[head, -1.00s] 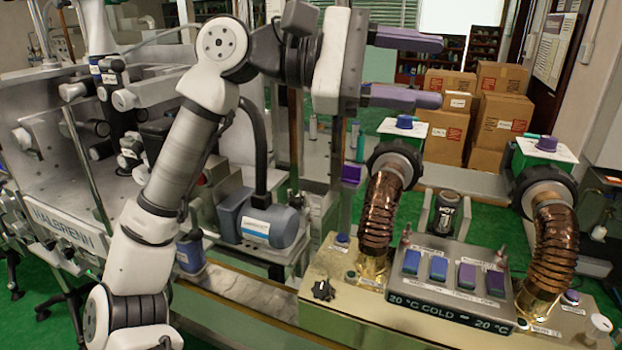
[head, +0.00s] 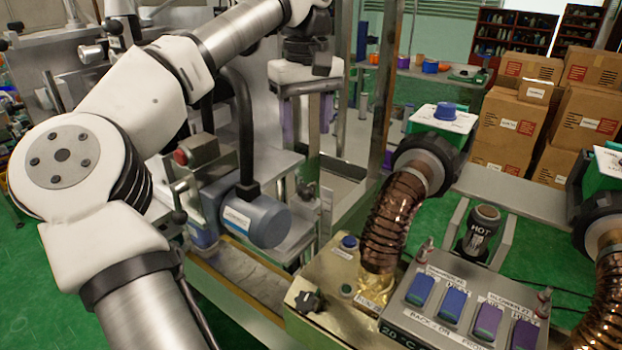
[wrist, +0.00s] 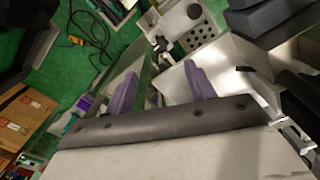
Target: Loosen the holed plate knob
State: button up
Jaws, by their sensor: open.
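In the wrist view a pale plate with several dark holes (wrist: 197,39) lies beyond my fingertips. A black knob with lobes (wrist: 161,44) sits beside the plate's left side. My gripper (wrist: 159,70) is open, with two purple fingers spread and nothing between them. The knob lies ahead of the gap between the fingers and apart from them. In the head view my gripper (head: 308,128) points down over the machine's middle section. A small dark knob-like part (head: 307,188) shows below it; I cannot tell if it is the same knob.
A blue-grey motor (head: 255,218) sits below and left of my gripper. A brass box with another black knob (head: 308,300) and a coiled copper hose (head: 393,215) stands at the right front. Metal posts (head: 383,90) rise just right of my gripper. Cardboard boxes (head: 510,125) stand farther right.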

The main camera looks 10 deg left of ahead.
aim_at(308, 187)
notch_tip(308, 187, down, 12)
jog(key=shift+d+f+p, duration=0.1)
jog(key=shift+p, duration=1)
jog(key=c, duration=1)
jog(key=n+b, duration=0.1)
jog(key=n, duration=0.4)
jog(key=shift+w+n+b, duration=0.1)
jog(key=shift+n+b, duration=0.2)
jog(key=shift+b, duration=0.05)
jog(key=n+b, duration=0.1)
jog(key=n, duration=0.3)
jog(key=shift+w+n, duration=0.1)
jog(key=shift+n, duration=0.6)
